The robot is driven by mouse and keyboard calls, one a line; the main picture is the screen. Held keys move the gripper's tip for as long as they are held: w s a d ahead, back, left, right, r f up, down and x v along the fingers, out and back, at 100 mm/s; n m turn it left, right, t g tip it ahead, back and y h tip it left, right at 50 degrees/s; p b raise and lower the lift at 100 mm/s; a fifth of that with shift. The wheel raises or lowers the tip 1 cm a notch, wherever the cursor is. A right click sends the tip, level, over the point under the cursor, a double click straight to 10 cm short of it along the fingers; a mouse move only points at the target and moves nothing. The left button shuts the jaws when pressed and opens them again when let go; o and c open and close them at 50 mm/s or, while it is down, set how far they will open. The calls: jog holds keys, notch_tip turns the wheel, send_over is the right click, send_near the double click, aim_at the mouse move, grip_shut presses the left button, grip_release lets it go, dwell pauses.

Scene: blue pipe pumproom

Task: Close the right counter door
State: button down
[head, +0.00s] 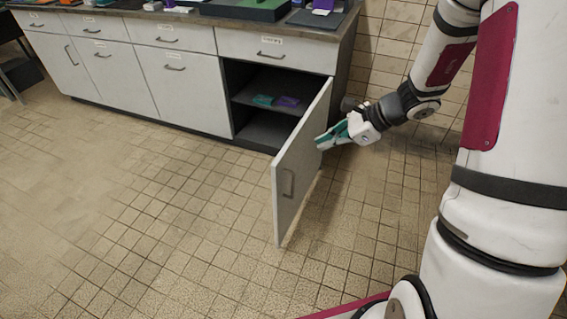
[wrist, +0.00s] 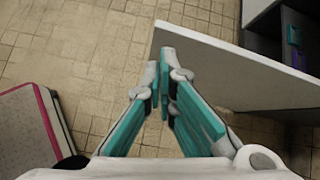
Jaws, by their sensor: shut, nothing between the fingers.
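The right counter door (head: 299,160) is light grey and stands wide open, swung out from the right end of the counter. My gripper (head: 321,142) is shut and empty. In the wrist view the shut fingertips (wrist: 166,60) overlap the edge of the door (wrist: 230,65). I cannot tell whether they touch it.
The open cabinet (head: 262,102) has a shelf with a teal item (head: 263,100) and a purple item (head: 288,101). Other counter doors (head: 108,72) and drawers are shut. The tiled floor (head: 150,220) left of the door is clear.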

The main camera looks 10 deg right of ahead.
notch_tip(320, 180, down, 8)
jog(key=w+d+m+b, duration=0.1)
jog(key=d+m, duration=0.2)
jog(key=m, duration=0.1)
jog(key=b, duration=0.3)
send_near(283, 169)
jog(key=shift+t, duration=0.4)
jog(key=shift+s+x, duration=0.2)
jog(key=shift+x, duration=0.95)
jog(key=shift+s+x, duration=0.15)
jog(key=shift+x, duration=1)
jog(key=shift+a+f, duration=0.1)
jog(key=shift+a, duration=0.15)
